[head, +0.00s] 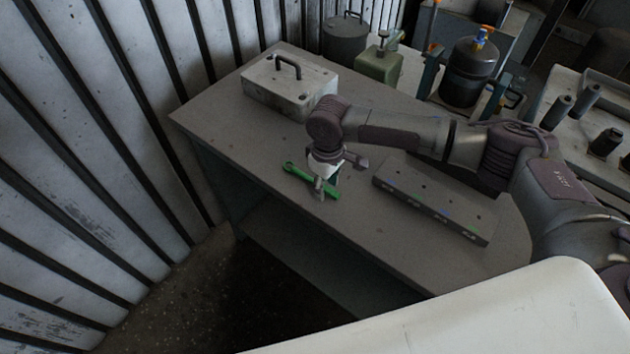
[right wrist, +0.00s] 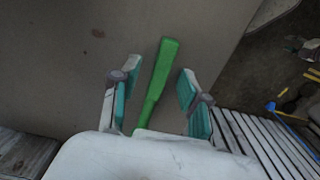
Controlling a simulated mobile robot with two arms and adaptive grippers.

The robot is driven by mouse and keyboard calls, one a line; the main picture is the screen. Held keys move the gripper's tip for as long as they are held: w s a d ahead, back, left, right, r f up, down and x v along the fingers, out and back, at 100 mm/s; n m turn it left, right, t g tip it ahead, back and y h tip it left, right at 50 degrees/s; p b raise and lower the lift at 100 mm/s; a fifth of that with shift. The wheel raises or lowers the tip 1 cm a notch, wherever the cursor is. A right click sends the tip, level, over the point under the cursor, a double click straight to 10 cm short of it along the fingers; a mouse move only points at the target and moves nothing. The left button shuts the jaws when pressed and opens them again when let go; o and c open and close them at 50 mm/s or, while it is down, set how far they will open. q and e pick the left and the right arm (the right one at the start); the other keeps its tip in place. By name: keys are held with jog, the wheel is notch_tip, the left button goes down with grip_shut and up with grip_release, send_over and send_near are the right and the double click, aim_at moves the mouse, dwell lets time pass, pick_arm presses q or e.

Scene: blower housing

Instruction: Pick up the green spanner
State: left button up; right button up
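The green spanner (head: 308,178) lies on the grey table near its front edge, with its open end to the left. My right gripper (head: 326,184) is above the spanner, pointing down, and hides part of it. In the right wrist view, the spanner (right wrist: 158,80) runs between the two teal-padded fingers of my right gripper (right wrist: 158,86). The fingers stand apart, with a gap on each side of the spanner; its lower part is hidden behind the white gripper body. My left gripper is not in view.
On the table (head: 235,115), a grey metal box with a handle (head: 290,85) stands at the back left. A long grey block with holes (head: 435,198) lies right of the gripper. A dark tank (head: 468,75) and a green device (head: 378,65) stand behind. A ribbed wall is left.

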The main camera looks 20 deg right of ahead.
grip_shut()
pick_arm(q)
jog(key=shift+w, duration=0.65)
pick_arm(e)
jog(key=shift+w+r, duration=0.1)
jog(key=shift+r, duration=0.5)
notch_tip(320, 180, up, 3)
jog(key=shift+f+b, duration=0.15)
jog(key=shift+b, duration=0.45)
jog(key=s+d+r+b, duration=0.1)
jog(key=s+d+r, duration=0.6)
jog(key=s+d, duration=0.1)
jog(key=shift+s+b, duration=0.3)
jog(key=c, duration=0.5)
grip_release()
jog(key=shift+d, duration=0.1)
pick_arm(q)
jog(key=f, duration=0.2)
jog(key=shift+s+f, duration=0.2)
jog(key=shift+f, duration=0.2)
pick_arm(e)
grip_shut()
